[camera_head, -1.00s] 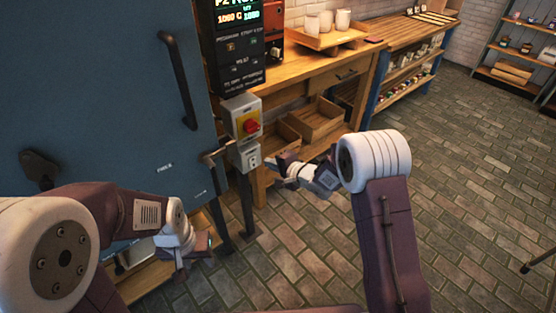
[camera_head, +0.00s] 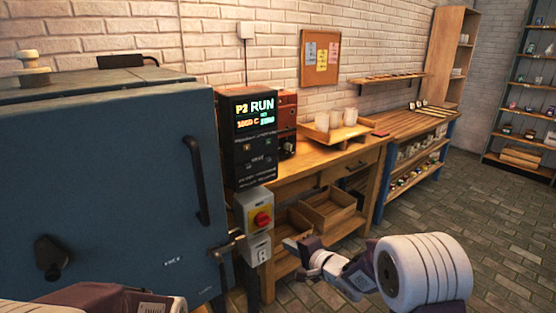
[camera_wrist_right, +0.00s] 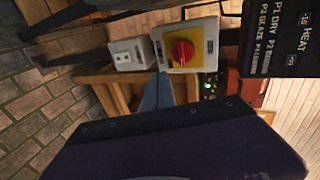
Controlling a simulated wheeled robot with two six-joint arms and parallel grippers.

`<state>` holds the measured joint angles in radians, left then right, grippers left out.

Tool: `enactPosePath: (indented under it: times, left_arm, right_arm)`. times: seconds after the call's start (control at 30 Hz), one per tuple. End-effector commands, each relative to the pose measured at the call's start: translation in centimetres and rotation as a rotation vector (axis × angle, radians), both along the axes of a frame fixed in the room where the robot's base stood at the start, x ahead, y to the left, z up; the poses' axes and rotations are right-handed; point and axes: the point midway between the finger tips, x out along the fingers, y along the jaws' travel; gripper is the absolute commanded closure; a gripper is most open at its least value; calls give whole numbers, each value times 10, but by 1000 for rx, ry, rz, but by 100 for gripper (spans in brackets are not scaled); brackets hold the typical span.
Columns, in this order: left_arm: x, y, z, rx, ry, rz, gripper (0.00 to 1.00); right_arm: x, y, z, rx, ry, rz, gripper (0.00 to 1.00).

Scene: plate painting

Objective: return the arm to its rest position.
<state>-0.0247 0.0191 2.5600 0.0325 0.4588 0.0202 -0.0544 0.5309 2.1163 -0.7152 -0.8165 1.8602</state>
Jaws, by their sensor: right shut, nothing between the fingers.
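My right gripper (camera_head: 293,244) is shut and empty in the lower middle of the head view. It appears just right of the grey switch box, in front of the wooden bench; the exact gap is hard to tell.
A blue kiln (camera_head: 120,170) with a shut door fills the left. Its control panel (camera_head: 248,140) reads "P2 RUN". The switch box (camera_head: 254,212) has a red knob, also in the wrist view (camera_wrist_right: 183,52). A wooden bench (camera_head: 290,165) stands behind. Floor at right (camera_head: 420,215) is clear.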

Motion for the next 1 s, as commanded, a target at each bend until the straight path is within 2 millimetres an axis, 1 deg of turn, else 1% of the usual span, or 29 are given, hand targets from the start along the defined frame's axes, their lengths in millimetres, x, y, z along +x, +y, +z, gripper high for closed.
enactPosePath:
  times: [0.03,0.07,0.1,0.17,0.2,0.27,0.3,0.37,0.4,0.43,0.47,0.5,0.6,0.63,0.7,0.73,0.77,0.8,0.87,1.0]
  left_arm:
    - [0,0,0,0,0,0,57]
    - [0,0,0,0,0,0,57]
    - [0,0,0,0,0,0,57]
    - [0,0,0,0,0,0,57]
    - [0,0,0,0,0,0,57]
    - [0,0,0,0,0,0,57]
    - [0,0,0,0,0,0,57]
    - [0,0,0,0,0,0,57]
    - [0,0,0,0,0,0,57]
    - [0,0,0,0,0,0,57]
    - [0,0,0,0,0,0,57]
    - [0,0,0,0,0,0,57]
    - [0,0,0,0,0,0,57]
    - [0,0,0,0,0,0,57]
    - [0,0,0,0,0,0,57]
    - [0,0,13,0,1,0,57]
    - [-1,0,33,0,2,0,57]
    - [0,0,48,0,0,0,57]
    - [1,0,67,0,-1,0,57]
    - [0,0,117,0,-1,0,57]
  right_arm:
    - [-3,-12,27,4,-25,-49,100]
    - [-8,-25,34,-26,-22,-93,100]
    - [-18,-46,35,-114,-9,-147,100]
    - [-41,-78,24,-290,42,-200,100]
    - [-59,-95,14,-402,88,-204,100]
    - [-89,-114,-5,-557,169,-176,100]
    - [-111,-124,-17,-649,229,-135,100]
    - [-144,-134,-36,-766,318,-49,100]
    - [-166,-137,-47,-830,373,23,100]
    - [-182,-139,-56,-871,414,81,100]
    - [-198,-140,-63,-907,449,144,100]
    - [-219,-140,-72,-947,496,234,100]
    - [-263,-137,-88,-1018,573,476,100]
    - [-274,-136,-90,-1035,582,549,100]
    - [-289,-134,-92,-1088,561,720,100]
    - [-288,-135,-78,-1107,538,750,100]
    - [-287,-135,-58,-1104,541,743,100]
    - [-287,-135,-44,-1104,541,741,100]
    - [-287,-135,-25,-1104,541,741,100]
    - [-286,-135,25,-1105,540,740,100]
